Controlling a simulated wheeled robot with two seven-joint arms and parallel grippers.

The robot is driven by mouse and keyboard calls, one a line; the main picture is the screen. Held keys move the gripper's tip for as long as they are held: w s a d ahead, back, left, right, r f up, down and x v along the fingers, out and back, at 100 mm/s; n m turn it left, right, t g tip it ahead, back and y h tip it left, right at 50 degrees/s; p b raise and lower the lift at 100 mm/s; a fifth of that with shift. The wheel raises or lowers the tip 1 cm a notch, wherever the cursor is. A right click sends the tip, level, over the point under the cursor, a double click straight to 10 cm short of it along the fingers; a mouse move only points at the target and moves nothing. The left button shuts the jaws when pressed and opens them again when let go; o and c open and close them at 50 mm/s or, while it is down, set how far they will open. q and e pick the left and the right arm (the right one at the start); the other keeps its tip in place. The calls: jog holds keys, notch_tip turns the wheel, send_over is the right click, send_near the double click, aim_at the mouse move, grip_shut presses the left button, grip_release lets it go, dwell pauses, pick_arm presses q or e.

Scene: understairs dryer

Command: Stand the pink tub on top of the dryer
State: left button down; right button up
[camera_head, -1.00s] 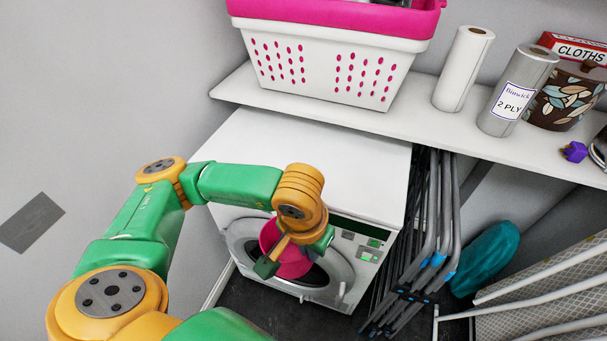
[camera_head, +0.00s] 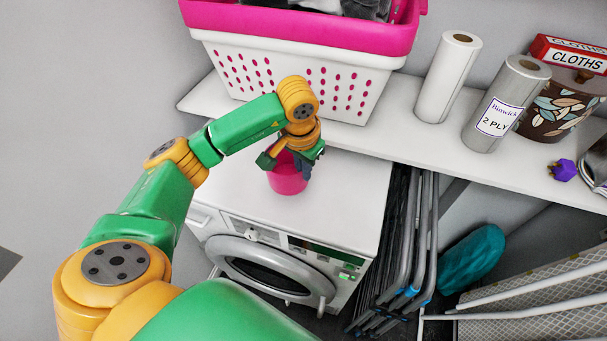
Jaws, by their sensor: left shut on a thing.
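The pink tub (camera_head: 287,181) is upright at the white top of the dryer (camera_head: 345,205), near the middle of that surface. My left gripper (camera_head: 290,158) is shut on the tub from above, at its upper part, and hides its rim. The tub's base looks to be on or just above the dryer top; I cannot tell if it touches. The dryer's round door shows below at the front. My right gripper is not in view.
A shelf (camera_head: 400,130) runs above the dryer's back, holding a white and pink basket (camera_head: 300,65), paper rolls (camera_head: 448,78) and a patterned bin (camera_head: 560,105). Folded grey frames (camera_head: 415,245) stand right of the dryer. The dryer top around the tub is clear.

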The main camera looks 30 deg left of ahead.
aim_at(303, 182)
pick_arm(q)
jog(key=shift+s+f+p, duration=0.25)
jog(key=shift+f+p, duration=0.6)
jog(key=shift+f, duration=0.55)
jog(key=shift+w+f+b, duration=0.15)
jog(key=shift+f+b, duration=0.15)
jog(key=shift+b, duration=0.05)
jog(key=c, duration=1)
grip_release()
jog(key=shift+r, duration=0.15)
jog(key=shift+c, duration=0.2)
jog(key=shift+r, duration=0.1)
notch_tip(303, 182, up, 12)
jog(key=s, duration=0.2)
jog(key=shift+d, duration=0.25)
